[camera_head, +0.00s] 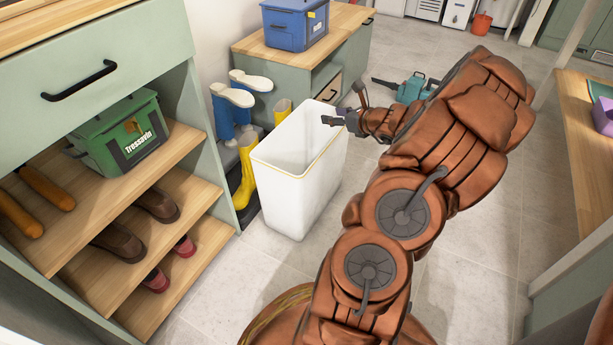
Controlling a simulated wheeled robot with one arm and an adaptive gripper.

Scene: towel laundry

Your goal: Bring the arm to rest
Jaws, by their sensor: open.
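My arm, with its copper-coloured cover, reaches up from the bottom middle of the head view to the upper right and folds back toward the left. My gripper (343,113) is open at the end of it, with dark grey fingers. It is over the right part of the rim of a tall white bin (290,190). I see nothing between the fingers. Part of the bin's right side is close to the arm, and its floor inside is not in view. No towel shows.
At left, a shelf unit (195,190) holds a green box (120,135) and shoes. A blue box (295,22) sits on a back cabinet. A teal tool (410,88) lies beyond my arm. A wooden counter (588,130) bounds the right; tiled floor lies between.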

